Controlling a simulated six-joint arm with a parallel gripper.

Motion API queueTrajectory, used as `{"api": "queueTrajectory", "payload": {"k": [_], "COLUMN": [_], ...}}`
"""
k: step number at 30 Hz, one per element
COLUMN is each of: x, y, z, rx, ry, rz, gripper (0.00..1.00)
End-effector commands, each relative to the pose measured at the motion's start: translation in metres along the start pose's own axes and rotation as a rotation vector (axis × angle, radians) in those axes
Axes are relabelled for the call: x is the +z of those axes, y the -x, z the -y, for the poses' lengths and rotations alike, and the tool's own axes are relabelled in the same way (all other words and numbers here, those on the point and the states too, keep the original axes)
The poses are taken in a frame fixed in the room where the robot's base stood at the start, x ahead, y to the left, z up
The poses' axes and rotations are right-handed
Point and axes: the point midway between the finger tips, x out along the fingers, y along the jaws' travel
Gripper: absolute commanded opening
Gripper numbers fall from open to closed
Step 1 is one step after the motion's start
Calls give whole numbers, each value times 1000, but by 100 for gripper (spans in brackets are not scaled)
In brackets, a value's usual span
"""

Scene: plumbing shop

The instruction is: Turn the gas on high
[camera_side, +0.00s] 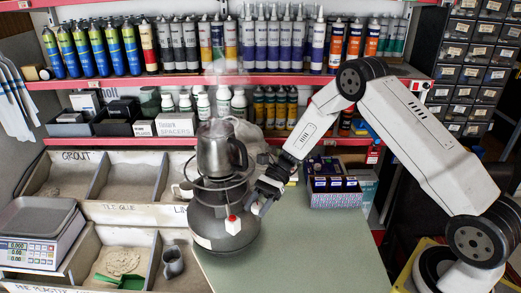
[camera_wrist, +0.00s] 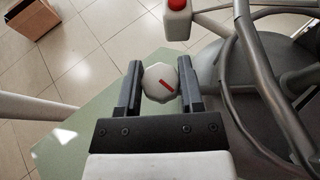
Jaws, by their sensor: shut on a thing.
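A dark grey gas bottle (camera_side: 222,232) with a burner stands on the green bench top, and a metal jug (camera_side: 217,150) sits on top of it. A pale round knob (camera_wrist: 159,82) with a slanted red mark shows in the wrist view. My gripper (camera_wrist: 157,86) has its two dark fingers on either side of the knob and is shut on it. In the side view my gripper (camera_side: 257,198) is at the right of the burner, and the knob is hidden there. A white box with a red button (camera_side: 232,225) hangs at the burner's front; it also shows in the wrist view (camera_wrist: 178,14).
The green bench top (camera_side: 310,250) is clear to the right. A blue box of small packs (camera_side: 334,194) stands behind it. Bins of powder (camera_side: 124,210) and a scale (camera_side: 40,232) are at the left. Shelves of tubes line the back.

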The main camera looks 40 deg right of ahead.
Motion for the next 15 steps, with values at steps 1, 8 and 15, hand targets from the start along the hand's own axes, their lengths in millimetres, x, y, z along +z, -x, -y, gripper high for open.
{"api": "queueTrajectory", "payload": {"k": [1, 8, 15], "x": [0, 0, 0], "y": [0, 0, 0], "z": [0, 0, 0], "rx": [15, 31, 29], "ry": [6, 11, 11], "rz": [1, 0, 0], "gripper": [0, 0, 83]}}
